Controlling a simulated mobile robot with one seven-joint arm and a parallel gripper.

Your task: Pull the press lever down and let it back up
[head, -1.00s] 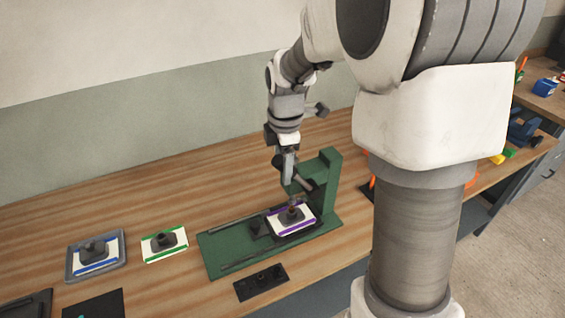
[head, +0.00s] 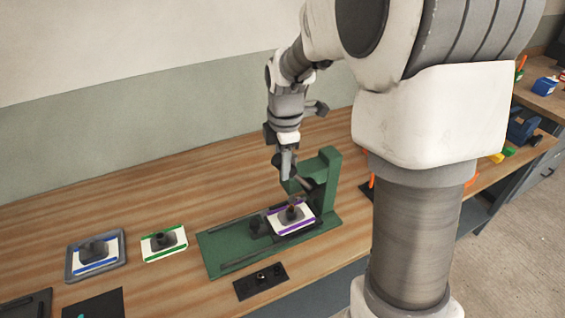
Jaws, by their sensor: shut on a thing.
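The green press (head: 329,183) stands on the wooden bench, with a flat green base and an upright column at its right end. Its dark lever (head: 303,184) slants up from the column toward my gripper. My gripper (head: 287,172) points down above the press and is shut on the lever's end; the fingertips are small and partly dark in this view. A white plate with purple edges and a dark knobbed block (head: 291,215) lies on the press base under the lever.
A grey tray (head: 122,261) with a blue-edged plate and a green-edged plate (head: 180,250) lie to the left. A small dark panel (head: 261,281) lies in front of the press. The bench (head: 170,190) behind is clear.

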